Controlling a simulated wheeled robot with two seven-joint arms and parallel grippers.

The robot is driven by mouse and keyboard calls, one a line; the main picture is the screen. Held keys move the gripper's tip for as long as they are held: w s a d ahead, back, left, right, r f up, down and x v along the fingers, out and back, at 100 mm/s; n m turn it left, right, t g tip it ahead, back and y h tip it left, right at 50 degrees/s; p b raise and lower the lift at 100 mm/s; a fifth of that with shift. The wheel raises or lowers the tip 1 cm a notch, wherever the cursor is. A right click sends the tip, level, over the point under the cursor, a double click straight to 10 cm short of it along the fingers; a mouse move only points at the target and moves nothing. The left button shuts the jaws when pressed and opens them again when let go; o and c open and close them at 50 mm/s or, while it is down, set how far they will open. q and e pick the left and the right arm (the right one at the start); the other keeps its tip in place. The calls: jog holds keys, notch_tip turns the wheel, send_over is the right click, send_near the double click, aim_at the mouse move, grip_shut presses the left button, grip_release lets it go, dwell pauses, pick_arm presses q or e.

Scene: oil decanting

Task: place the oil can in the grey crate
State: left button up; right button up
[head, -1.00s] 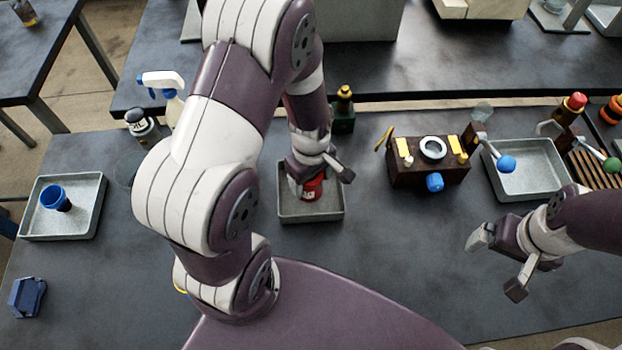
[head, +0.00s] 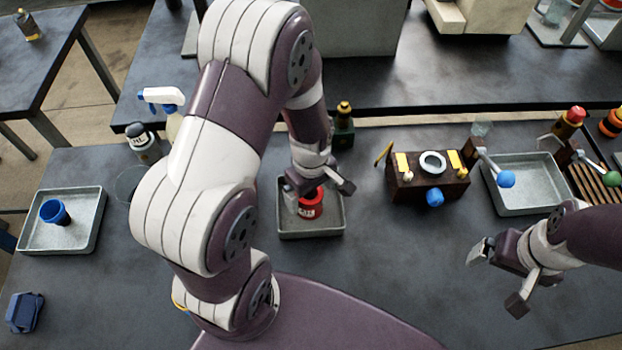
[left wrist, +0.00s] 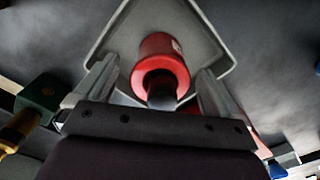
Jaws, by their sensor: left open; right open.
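The red oil can (head: 311,206) with a pale label stands upright inside the grey crate (head: 325,232) in the middle of the bench. In the left wrist view the can (left wrist: 158,58) shows its dark neck, with the crate rim (left wrist: 222,40) around it. My left gripper (head: 318,190) is open just above the can, its fingers apart on either side of it. In the left wrist view the left gripper's fingers (left wrist: 148,90) show a gap to the can. My right gripper (head: 496,276) is open and empty over the bench at the right.
A dark bottle with a yellow top (head: 343,128) stands behind the crate. A brown box with knobs (head: 428,178) is to its right, with another grey tray (head: 525,190) beyond. At left, a tray (head: 80,232) holds a blue cup (head: 54,212). The front bench is mostly clear.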

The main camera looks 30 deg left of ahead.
pick_arm(q)
notch_tip(320, 180, up, 10)
jog(key=shift+f, duration=0.25)
jog(key=shift+s+d+r+m, duration=0.2)
jog(key=shift+s+r+m, duration=0.1)
jog(key=shift+m, duration=0.5)
jog(key=shift+s+d+r+m+t, duration=0.1)
jog(key=shift+s+d+m+t, duration=0.3)
jog(key=shift+m, duration=1.55)
jog(key=shift+s+d+r+m+t, duration=0.15)
jog(key=shift+s+m, duration=0.6)
jog(key=shift+m, duration=1.15)
jog(key=shift+s+d+f+m+t, duration=0.2)
jog(key=shift+s+m, duration=0.35)
jog(key=shift+m, duration=1.4)
jog(key=shift+r, duration=0.15)
